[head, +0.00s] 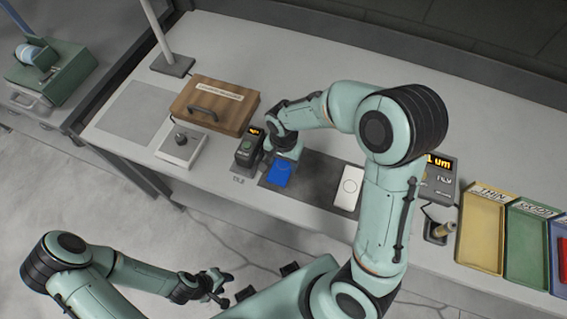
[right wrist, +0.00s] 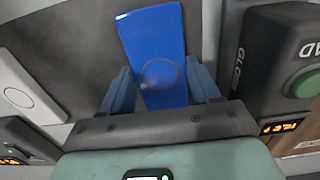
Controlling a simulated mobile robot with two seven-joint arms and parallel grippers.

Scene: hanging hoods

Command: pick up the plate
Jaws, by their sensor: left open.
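A blue plate (head: 280,173) with a round mark lies at the dark mat, beneath my right gripper in the head view. In the right wrist view, the blue plate (right wrist: 158,45) reaches between the two fingers of my right gripper (right wrist: 163,88), one finger along each side. I cannot tell whether the fingers press on it. A white plate (head: 348,187) with a circle lies at the mat's right side; it also shows in the right wrist view (right wrist: 20,97). My left gripper (head: 222,288) is open and empty, low in front of the table, away from the plates.
A gauge with a green button (head: 246,146) stands close left of my right gripper. A wooden case (head: 214,104) is behind it. Another display box (head: 438,178) and yellow (head: 482,228) and green (head: 528,246) trays stand to the right.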

